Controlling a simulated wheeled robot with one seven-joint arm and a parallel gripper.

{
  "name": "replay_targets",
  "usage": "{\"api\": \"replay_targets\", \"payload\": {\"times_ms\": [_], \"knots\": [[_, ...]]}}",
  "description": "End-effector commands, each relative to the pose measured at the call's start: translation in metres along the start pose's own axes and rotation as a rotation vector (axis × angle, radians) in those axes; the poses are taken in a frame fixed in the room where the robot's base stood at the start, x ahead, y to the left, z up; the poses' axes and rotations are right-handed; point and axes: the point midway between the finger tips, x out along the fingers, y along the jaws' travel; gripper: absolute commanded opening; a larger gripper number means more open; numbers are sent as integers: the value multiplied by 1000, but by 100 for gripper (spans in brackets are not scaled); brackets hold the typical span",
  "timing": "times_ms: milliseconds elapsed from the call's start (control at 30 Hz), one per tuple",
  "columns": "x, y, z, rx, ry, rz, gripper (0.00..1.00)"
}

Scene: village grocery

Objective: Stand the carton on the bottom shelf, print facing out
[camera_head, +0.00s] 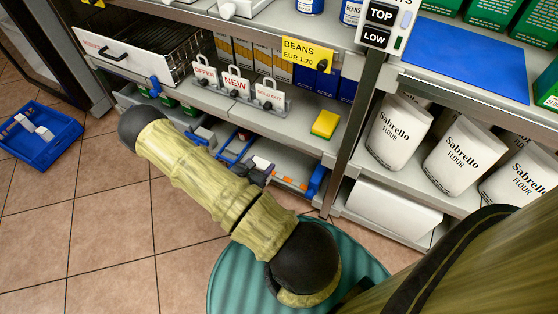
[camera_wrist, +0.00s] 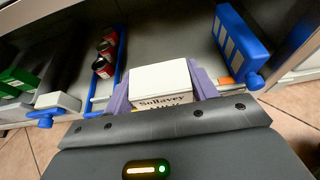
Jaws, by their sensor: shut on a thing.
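My gripper (camera_wrist: 163,92) is shut on a white carton (camera_wrist: 160,77), with a purple finger on either side of it. The carton's plain face is up in the wrist view, and its printed face, reading "Sollavey", is turned towards my palm; the lower print is cut off by my gripper. The carton is over the grey bottom shelf (camera_wrist: 180,38); I cannot tell whether it touches it. In the head view my arm reaches down to the bottom shelf (camera_head: 290,183), and the carton cannot be made out clearly there.
In the wrist view, red-labelled cans (camera_wrist: 103,67) stand in a blue-edged lane on the left. A blue slotted divider (camera_wrist: 236,45) stands close on the right. Green boxes (camera_wrist: 18,78) are farther left. A yellow sponge-like block (camera_head: 325,124) lies on the shelf above.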

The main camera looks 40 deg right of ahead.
Motion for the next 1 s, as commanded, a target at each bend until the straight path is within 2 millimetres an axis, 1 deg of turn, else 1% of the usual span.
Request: {"api": "replay_targets", "payload": {"times_ms": [167,400,500,600,900,1000], "knots": [[33,-1,-6,3,-4,-4,27],[85,-1,-11,3,-4,-3,27],[101,0,-12,3,-2,-2,27],[109,0,-10,1,-3,0,27],[109,0,-9,0,-2,1,27],[117,1,-12,1,-2,1,27]]}}
